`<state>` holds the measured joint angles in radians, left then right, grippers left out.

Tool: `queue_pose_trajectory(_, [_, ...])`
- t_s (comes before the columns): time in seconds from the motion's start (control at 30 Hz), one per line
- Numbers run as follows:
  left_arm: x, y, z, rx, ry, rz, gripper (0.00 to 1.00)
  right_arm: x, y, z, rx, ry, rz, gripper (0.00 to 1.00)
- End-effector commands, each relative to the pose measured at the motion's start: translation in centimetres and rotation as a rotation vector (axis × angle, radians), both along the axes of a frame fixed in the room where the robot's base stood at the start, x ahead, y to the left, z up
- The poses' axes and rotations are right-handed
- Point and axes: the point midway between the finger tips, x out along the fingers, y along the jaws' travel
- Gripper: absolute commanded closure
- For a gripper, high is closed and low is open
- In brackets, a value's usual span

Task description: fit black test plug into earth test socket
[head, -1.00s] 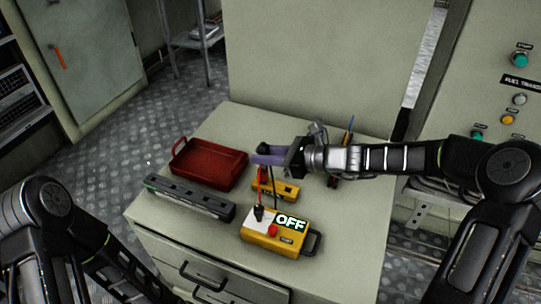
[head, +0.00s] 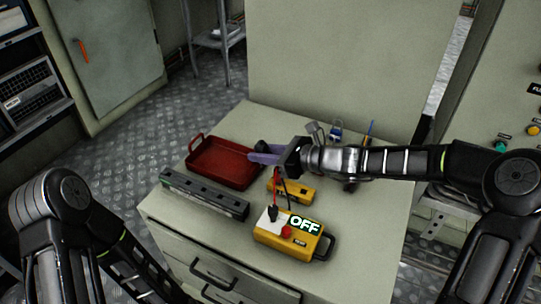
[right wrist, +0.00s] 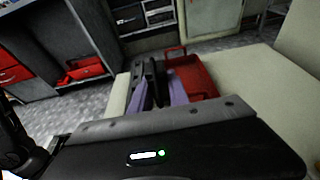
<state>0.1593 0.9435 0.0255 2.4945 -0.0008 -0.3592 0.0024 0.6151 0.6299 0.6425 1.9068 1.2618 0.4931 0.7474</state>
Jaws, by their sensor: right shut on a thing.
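My right gripper (head: 264,155), with purple fingers, is shut on a dark piece that looks like the black test plug (head: 262,146). It holds it above the bench, near the right end of the red tray. In the right wrist view the black plug (right wrist: 153,82) stands upright between the purple fingers. A yellow tester (head: 290,238) with an "OFF" label and red button lies at the front. A black connector (head: 273,213) sits on its white face, with a red lead and a dark lead nearby. I cannot pick out the earth test socket. My left gripper is out of view.
A red tray (head: 226,181) and a long grey strip (head: 203,196) with dark holes lie on the left of the bench. A smaller yellow device (head: 292,192) lies below my right gripper. A tall pale panel stands behind. The bench's right front is clear.

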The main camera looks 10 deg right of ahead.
Motion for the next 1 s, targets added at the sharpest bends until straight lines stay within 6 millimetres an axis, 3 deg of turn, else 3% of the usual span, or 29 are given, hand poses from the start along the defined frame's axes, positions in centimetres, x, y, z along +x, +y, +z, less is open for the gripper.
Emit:
queue_pose_trajectory(0.2, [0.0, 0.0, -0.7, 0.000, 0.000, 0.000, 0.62, 0.4, 1.7, 0.0, 0.001, -0.002, 0.001, 1.00])
queue_pose_trajectory(0.73, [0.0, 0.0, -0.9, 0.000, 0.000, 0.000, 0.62, 0.5, 2.3, 0.0, 0.002, -0.001, 0.001, 1.00])
queue_pose_trajectory(1.0, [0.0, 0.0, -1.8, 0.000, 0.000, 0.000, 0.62, 0.9, 4.5, -0.1, 0.001, 0.000, 0.002, 1.00])
